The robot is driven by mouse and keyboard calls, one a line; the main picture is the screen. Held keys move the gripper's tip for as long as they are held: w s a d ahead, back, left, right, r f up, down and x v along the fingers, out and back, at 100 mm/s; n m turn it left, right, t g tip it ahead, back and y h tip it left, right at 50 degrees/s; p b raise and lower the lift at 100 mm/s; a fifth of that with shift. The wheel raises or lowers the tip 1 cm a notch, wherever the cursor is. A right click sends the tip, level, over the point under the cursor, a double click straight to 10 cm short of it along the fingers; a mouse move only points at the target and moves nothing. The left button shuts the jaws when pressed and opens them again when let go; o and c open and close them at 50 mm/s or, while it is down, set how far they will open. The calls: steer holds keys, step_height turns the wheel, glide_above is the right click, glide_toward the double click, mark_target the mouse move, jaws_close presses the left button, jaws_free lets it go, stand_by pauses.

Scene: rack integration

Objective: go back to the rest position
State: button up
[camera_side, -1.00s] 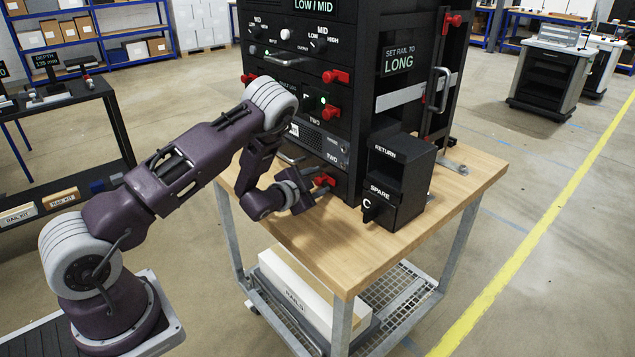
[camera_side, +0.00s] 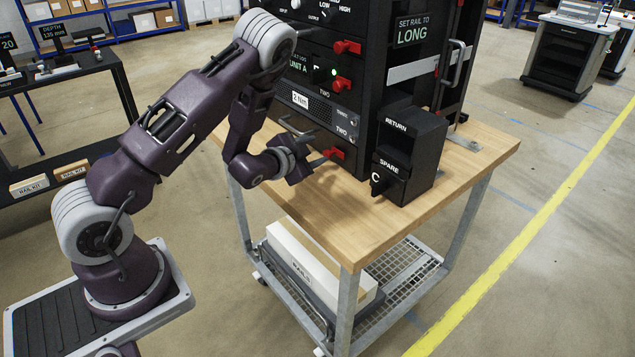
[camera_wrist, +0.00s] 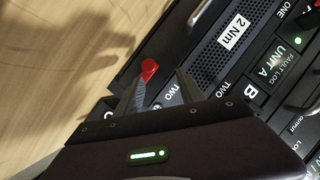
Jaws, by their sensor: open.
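My gripper (camera_side: 302,160) is just in front of the lower part of the black rack (camera_side: 370,90), low over the wooden table top (camera_side: 330,225). In the wrist view my gripper (camera_wrist: 158,92) has its two fingers spread apart. A red latch (camera_wrist: 149,70) shows between and beyond the fingertips; I cannot tell whether they touch it. In the side view a red latch (camera_side: 333,153) is close to the right of the gripper. Nothing is seen held.
A black RETURN/SPARE box (camera_side: 408,155) stands on the table to the right of the gripper. Handles and more red latches (camera_side: 342,84) stick out of the rack front. A box of rails (camera_side: 310,265) lies on the lower shelf. The front of the table is clear.

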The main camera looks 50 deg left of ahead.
steer(key=s+d+r+n+g+h, duration=0.1)
steer(key=s+d+r+n, duration=0.15)
steer(key=r, duration=0.25)
steer(key=s+d+r+n+g, duration=0.1)
steer(key=s+d+r+g, duration=0.1)
steer(key=s+d+r, duration=0.3)
steer(key=s+d+r+n+g+h, duration=0.1)
steer(key=d+r+n, duration=0.15)
steer(key=r, duration=0.35)
steer(key=s+d+r+g+h, duration=0.1)
steer(key=s+d, duration=0.2)
steer(key=s, duration=0.5)
steer(key=s+d+r+g, duration=0.1)
steer(key=s+d, duration=0.2)
steer(key=s, duration=0.5)
steer(key=s+d+r+m+g+h, duration=0.1)
steer(key=s+d+r, duration=0.1)
steer(key=s, duration=0.6)
steer(key=shift+d+g+h, duration=0.3)
steer(key=shift+d+g, duration=0.1)
steer(key=shift+d, duration=0.35)
steer(key=shift+c, duration=0.4)
